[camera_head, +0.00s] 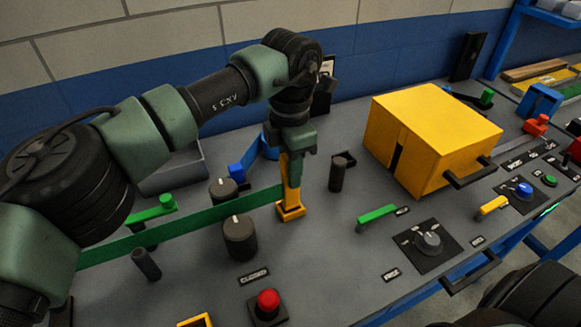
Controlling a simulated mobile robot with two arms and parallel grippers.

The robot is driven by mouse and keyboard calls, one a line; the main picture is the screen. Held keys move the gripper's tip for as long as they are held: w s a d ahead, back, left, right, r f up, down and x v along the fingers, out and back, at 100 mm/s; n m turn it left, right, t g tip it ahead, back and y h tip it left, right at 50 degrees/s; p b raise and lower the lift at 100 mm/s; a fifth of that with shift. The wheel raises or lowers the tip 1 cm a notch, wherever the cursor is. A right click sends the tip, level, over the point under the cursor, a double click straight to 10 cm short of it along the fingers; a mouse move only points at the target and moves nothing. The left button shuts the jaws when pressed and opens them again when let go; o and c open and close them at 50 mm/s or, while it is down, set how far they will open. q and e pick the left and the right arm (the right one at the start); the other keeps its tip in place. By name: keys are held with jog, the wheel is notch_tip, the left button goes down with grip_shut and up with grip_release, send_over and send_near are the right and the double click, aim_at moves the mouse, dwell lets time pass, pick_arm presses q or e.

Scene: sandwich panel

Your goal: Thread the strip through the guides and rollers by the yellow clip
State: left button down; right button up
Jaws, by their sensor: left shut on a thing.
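The green strip (185,219) runs from behind my left arm at the lower left up to the yellow clip (290,209) at its right end. My left gripper (291,165) points down and is shut on the upper part of the clip. The strip passes between two dark rollers, one behind (222,191) and one in front (240,239). A short dark post (146,264) stands in front of the strip at the left. Another dark post (337,175) stands just right of the clip. My right gripper is not in view.
A yellow box (431,133) with a dark slot and front handle stands right of the clip. A green lever (377,215), a dark knob (429,240) and a red button (268,302) are in front.

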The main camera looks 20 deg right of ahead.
pick_arm(q)
jog(key=shift+f+b, duration=0.6)
jog(key=shift+f, duration=0.4)
jog(key=c, duration=1.1)
grip_release()
jog(key=shift+r+p, duration=3)
jog(key=shift+r, duration=1.5)
